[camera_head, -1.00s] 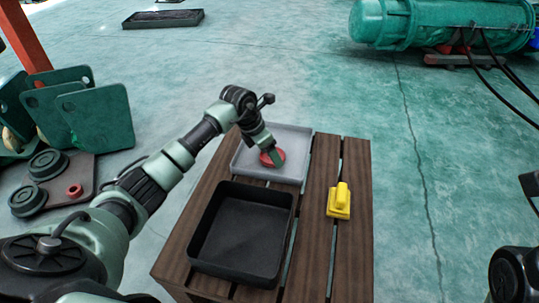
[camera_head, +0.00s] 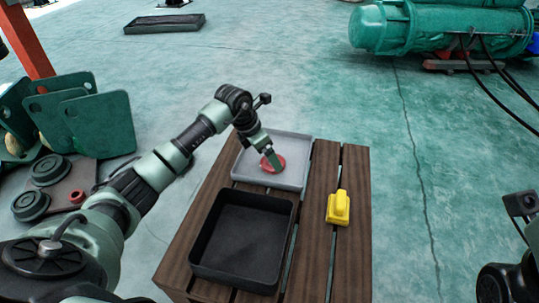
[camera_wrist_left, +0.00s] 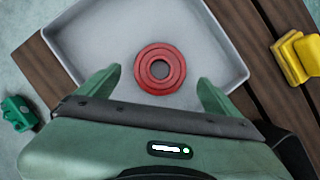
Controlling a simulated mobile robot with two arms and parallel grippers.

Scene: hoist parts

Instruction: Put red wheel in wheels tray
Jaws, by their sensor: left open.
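The red wheel (camera_head: 273,163) lies flat inside the grey tray (camera_head: 298,178) at the far end of the wooden table. My left gripper (camera_head: 270,158) is over the tray, in front of part of the wheel in the head view. In the left wrist view the wheel (camera_wrist_left: 160,69) shows whole, with a dark centre hole. The two fingers of my left gripper (camera_wrist_left: 157,88) are spread wide apart, with the wheel ahead of and between them, touching neither. The black tray (camera_head: 206,226) is empty on the near part of the table. My right gripper is not visible.
A yellow part (camera_head: 338,207) sits on the slatted table (camera_head: 352,250), right of the black tray. Green plates (camera_head: 95,125) and round dark parts (camera_head: 31,205) are on the floor at left. A large green cylinder (camera_head: 440,28) lies at the back right.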

